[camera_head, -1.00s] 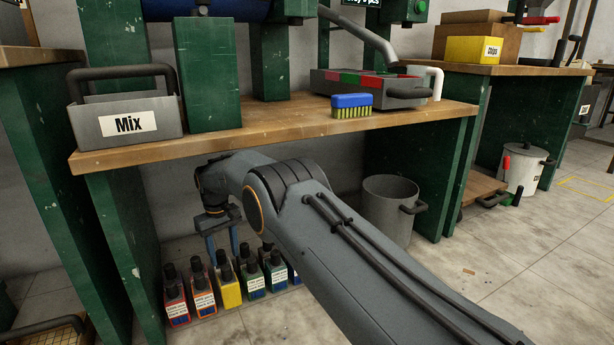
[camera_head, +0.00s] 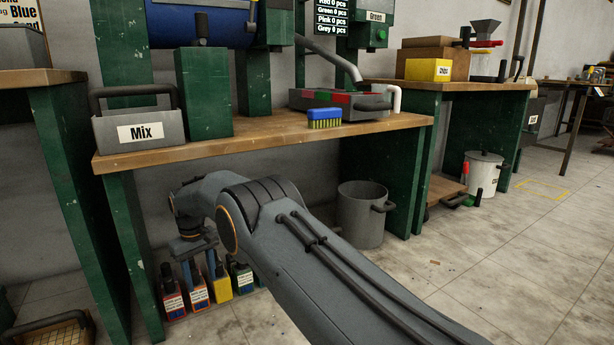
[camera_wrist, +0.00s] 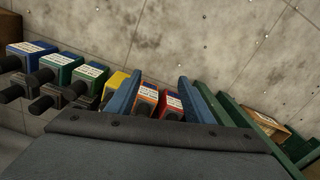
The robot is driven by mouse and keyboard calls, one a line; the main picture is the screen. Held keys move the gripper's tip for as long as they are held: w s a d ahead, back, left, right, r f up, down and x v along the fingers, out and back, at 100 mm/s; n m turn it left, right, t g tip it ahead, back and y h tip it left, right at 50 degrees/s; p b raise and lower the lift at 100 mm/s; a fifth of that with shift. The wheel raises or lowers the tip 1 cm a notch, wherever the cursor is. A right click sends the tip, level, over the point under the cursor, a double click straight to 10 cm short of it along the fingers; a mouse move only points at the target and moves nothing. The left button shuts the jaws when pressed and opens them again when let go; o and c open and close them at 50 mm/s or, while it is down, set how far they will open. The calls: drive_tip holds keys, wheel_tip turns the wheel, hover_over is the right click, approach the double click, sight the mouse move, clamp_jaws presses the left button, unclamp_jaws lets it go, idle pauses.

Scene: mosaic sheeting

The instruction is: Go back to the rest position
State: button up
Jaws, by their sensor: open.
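My gripper (camera_head: 200,272) hangs under the workbench in the head view, just above and in front of a row of small bottles. Its two fingers are apart in the wrist view (camera_wrist: 160,76), with nothing seen held between them. Beyond the fingers show an orange bottle (camera_wrist: 147,99) and a red bottle (camera_wrist: 171,103). My arm reaches low across the front of the bench and hides part of the bottle row.
The workbench (camera_head: 255,138) carries a grey Mix box (camera_head: 140,133) and a blue brush (camera_head: 324,114). A metal bucket (camera_head: 360,218) stands underneath. A white bucket (camera_head: 482,175) is farther right. The tiled floor (camera_head: 510,255) at the right is open.

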drive_tip(key=d+r+m+t, duration=0.15)
drive_tip(key=d+r, duration=0.45)
drive_tip(key=d, duration=0.8)
drive_tip(key=d+r+m, duration=0.3)
drive_tip(key=d+r, duration=0.3)
drive_tip(key=d, duration=0.9)
drive_tip(key=s+d+r+m+t, duration=0.1)
drive_tip(key=s+d+m, duration=0.1)
drive_tip(key=s+d, duration=1)
drive_tip(key=s+d+r+m, duration=0.25)
drive_tip(key=s+d, duration=0.75)
drive_tip(key=s, duration=0.5)
drive_tip(key=s+a+r+n+g+y+p, duration=0.25)
drive_tip(key=s+a+r+n+p, duration=0.35)
drive_tip(key=s+a+r+p, duration=1.15)
drive_tip(key=s+d+r+m+p, duration=0.1)
drive_tip(key=d+r+m+p, duration=0.1)
drive_tip(key=d+r+p, duration=0.4)
drive_tip(key=s+d+r+m+h+p, duration=0.1)
drive_tip(key=d+r+p, duration=0.4)
drive_tip(key=r+p, duration=1)
drive_tip(key=s+d+r+m+h+p, duration=0.1)
drive_tip(key=d+r+m+p, duration=0.2)
drive_tip(key=d+r+p, duration=0.3)
wheel_tip(320, 180, up, 6)
drive_tip(key=p, duration=0.7)
drive_tip(key=shift+d+f, duration=0.25)
drive_tip(key=shift+d, duration=0.1)
